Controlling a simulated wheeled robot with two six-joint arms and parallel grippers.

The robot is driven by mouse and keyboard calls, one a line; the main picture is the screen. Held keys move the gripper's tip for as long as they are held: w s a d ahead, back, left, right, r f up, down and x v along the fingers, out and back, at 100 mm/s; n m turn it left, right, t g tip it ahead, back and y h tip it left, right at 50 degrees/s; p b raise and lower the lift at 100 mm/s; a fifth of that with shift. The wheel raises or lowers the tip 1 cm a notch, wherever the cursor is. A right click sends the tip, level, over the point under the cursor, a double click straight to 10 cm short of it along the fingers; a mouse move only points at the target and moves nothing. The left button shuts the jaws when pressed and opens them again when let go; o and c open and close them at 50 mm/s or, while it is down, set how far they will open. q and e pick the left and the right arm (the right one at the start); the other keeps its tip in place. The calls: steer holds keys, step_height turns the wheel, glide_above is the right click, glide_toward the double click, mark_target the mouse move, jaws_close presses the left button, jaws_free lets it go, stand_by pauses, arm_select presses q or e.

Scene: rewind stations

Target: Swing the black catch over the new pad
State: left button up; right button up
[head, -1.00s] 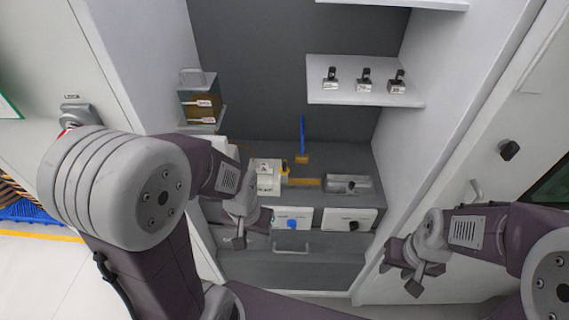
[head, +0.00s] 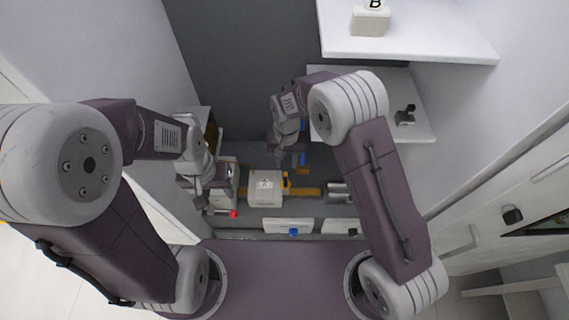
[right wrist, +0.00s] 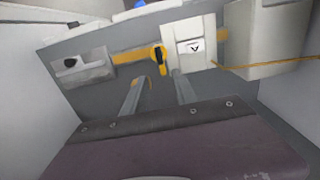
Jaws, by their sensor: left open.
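A white block (head: 265,187) with a dark mark on top sits on the grey counter. In the right wrist view this block (right wrist: 190,46) shows a label like an A; I cannot tell whether it holds the pad. A small black and yellow piece, which looks like the black catch (right wrist: 162,58), stands at the block's side edge; it is tiny in the head view (head: 286,181). My right gripper (right wrist: 160,82) is open and empty, its fingers apart short of the catch. My left gripper (head: 193,187) is open at the left, beside a white box.
A yellow strip (right wrist: 130,55) runs along the counter to a grey metal block (right wrist: 84,67). The white box (right wrist: 265,35) stands on the block's other side. White panels (head: 288,226) line the counter front. Shelves (head: 408,45) jut out above at right.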

mark_target(286, 179)
steer(key=shift+s+a+f, duration=0.15)
steer(key=s+f+p, duration=0.2)
steer(key=s+f, duration=0.1)
steer(key=shift+f, duration=0.2)
steer(key=f, duration=0.1)
steer(key=w+f+p, duration=0.1)
steer(key=f, duration=0.1)
steer(key=w+f, duration=0.1)
steer(key=shift+f, duration=0.4)
steer(key=shift+s+r, duration=0.15)
steer(key=shift+s, duration=0.2)
steer(key=shift+s+r, duration=0.1)
steer(key=shift+s, duration=0.1)
steer(key=c, duration=0.3)
jaws_close()
arm_select(q)
steer(key=r, duration=0.1)
steer(key=s+r, duration=0.2)
steer(key=shift+s+a+r, duration=0.1)
steer(key=shift+s+r, duration=0.15)
steer(key=shift+r, duration=0.15)
arm_select(e)
steer(key=shift+w, duration=0.1)
